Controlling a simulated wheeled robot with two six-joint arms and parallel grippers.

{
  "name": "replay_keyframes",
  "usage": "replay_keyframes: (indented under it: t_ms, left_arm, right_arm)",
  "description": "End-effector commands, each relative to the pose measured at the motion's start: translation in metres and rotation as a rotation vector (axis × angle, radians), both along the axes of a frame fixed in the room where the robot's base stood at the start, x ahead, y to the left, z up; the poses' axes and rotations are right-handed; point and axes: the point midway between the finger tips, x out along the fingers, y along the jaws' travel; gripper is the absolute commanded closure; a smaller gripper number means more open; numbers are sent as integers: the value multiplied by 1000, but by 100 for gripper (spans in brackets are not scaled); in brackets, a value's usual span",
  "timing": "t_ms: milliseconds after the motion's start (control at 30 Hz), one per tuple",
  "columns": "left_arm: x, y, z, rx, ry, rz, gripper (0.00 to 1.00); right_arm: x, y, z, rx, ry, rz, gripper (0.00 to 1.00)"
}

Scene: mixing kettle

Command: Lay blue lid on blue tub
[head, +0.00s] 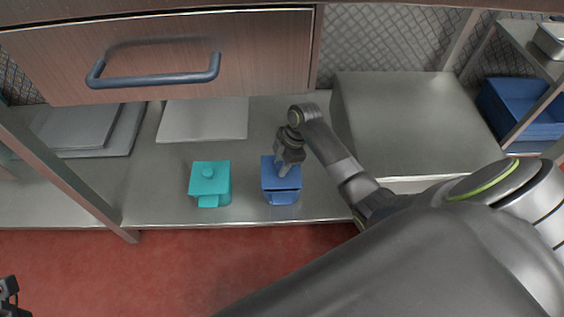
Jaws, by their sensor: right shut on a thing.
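The blue tub (282,198) stands on the steel shelf near its front edge. The blue lid (269,178) is over the tub's top and hides its opening. Whether it rests flat on the rim or is slightly above it, I cannot tell. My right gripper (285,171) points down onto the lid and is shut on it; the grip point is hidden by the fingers. A small dark part of my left gripper (9,290) shows at the lower left edge, far from the tub; its jaws are unclear.
A large steel box (400,120) is at the right. A drawer with a dark handle (153,80) overhangs the shelf.

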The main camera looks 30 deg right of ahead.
Motion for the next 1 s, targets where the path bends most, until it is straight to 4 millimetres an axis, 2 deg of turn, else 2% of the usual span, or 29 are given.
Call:
replay_keyframes:
  t_ms: [400, 1000]
  left_arm:
    - [0, 0, -7, 0, 0, 0, 66]
    - [0, 0, -5, -1, -1, 0, 66]
  right_arm:
    - [0, 0, -15, 0, -1, 0, 93]
    - [0, 0, -18, 0, 0, -1, 93]
